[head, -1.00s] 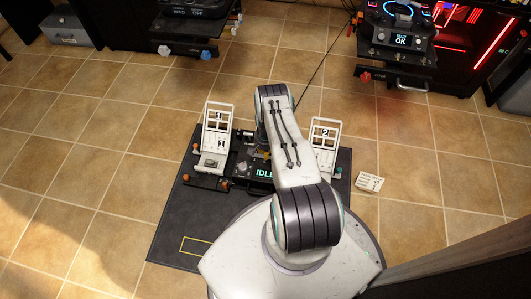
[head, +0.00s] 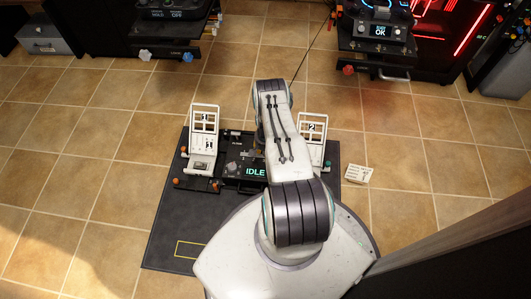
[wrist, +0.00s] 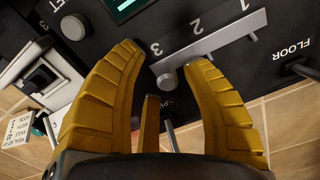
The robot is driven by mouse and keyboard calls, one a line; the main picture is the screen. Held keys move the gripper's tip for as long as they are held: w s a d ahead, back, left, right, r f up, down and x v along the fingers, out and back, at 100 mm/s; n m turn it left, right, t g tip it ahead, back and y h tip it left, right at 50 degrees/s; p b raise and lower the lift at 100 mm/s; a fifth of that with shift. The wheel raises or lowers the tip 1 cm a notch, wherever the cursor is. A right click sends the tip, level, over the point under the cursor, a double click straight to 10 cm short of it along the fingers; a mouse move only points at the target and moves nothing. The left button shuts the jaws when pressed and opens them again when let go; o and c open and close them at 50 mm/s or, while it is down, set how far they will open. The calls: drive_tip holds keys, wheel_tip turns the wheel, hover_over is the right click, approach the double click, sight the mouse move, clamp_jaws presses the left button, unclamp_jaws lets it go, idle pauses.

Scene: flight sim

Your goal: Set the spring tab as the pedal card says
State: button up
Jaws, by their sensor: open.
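In the wrist view my gripper (wrist: 165,57) is open, its two yellow fingers apart over the pedal unit's black panel. A grey round knob (wrist: 167,82) sits between the fingertips, by the 3 end of a light slot (wrist: 222,38) marked 3, 2, 1; I cannot tell if the fingers touch it. No label reading spring tab shows. In the head view the pedal unit (head: 247,183) has a screen reading IDLE, with pedal 1 (head: 203,143) and pedal 2 (head: 311,138) beside it. A white card (head: 358,175) lies on the tiles; its text is too small. My arm hides the gripper there.
In the wrist view another grey knob (wrist: 73,27) and a lever by the word FLOOR (wrist: 291,50) flank the slot. The unit stands on a dark mat (head: 172,225). Two consoles (head: 165,45) (head: 380,45) stand at the back. Tiles between are clear.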

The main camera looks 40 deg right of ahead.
drive_tip(key=shift+w+r, duration=0.1)
drive_tip(key=shift+r, duration=0.05)
drive_tip(key=shift+r, duration=0.2)
wheel_tip(320, 180, up, 11)
drive_tip(key=shift+r, duration=0.15)
idle(0.5)
idle(0.5)
